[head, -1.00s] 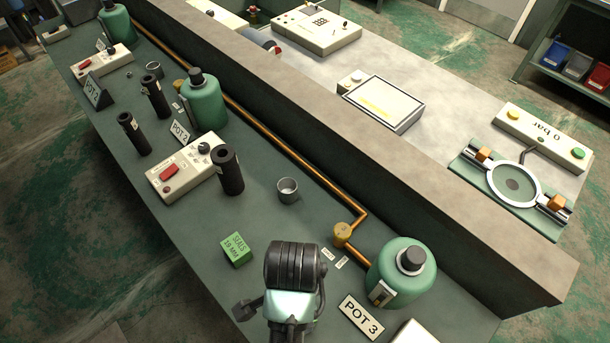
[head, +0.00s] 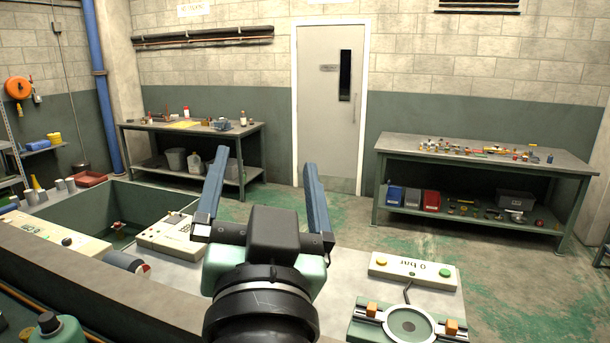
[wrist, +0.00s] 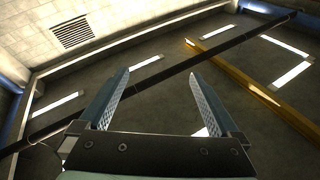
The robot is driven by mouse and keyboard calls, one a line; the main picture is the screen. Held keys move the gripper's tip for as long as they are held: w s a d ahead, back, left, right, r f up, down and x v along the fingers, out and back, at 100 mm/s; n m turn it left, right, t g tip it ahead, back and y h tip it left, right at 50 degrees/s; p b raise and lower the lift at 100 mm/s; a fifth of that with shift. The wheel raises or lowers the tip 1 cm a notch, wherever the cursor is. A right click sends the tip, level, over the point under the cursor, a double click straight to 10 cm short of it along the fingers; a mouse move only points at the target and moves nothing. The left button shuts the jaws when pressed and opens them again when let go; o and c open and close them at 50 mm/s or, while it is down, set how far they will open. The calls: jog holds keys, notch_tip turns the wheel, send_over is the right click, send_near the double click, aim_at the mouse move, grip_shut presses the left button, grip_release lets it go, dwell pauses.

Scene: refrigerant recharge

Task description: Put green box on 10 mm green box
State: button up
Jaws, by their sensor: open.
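My gripper (head: 264,195) is raised in front of the head camera, fingers pointing up and spread apart, with nothing between them. In the wrist view my gripper (wrist: 165,100) is also open and empty, facing the ceiling and the top of a wall. No green box, neither the one to move nor the 10 mm one, can be made out in the current views.
A bench carries a 0 bar panel (head: 413,271) and a round clamp fixture (head: 408,325) at lower right. A raised ledge (head: 90,285) runs at lower left. Workbenches (head: 484,155) and (head: 190,135) a second workbench stand at the back, beside a door (head: 330,105). Green-stained floor lies between.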

jog(key=s+d+r+n+t, duration=0.1)
jog(key=s+d+r+t, duration=0.1)
jog(key=r, duration=0.5)
jog(key=s+d+r+n+t+h, duration=0.1)
jog(key=s+r+t, duration=0.3)
jog(key=s+r, duration=0.2)
jog(key=shift+s+d+r, duration=0.35)
jog(key=shift+s+r, duration=0.05)
jog(key=shift+s, duration=0.3)
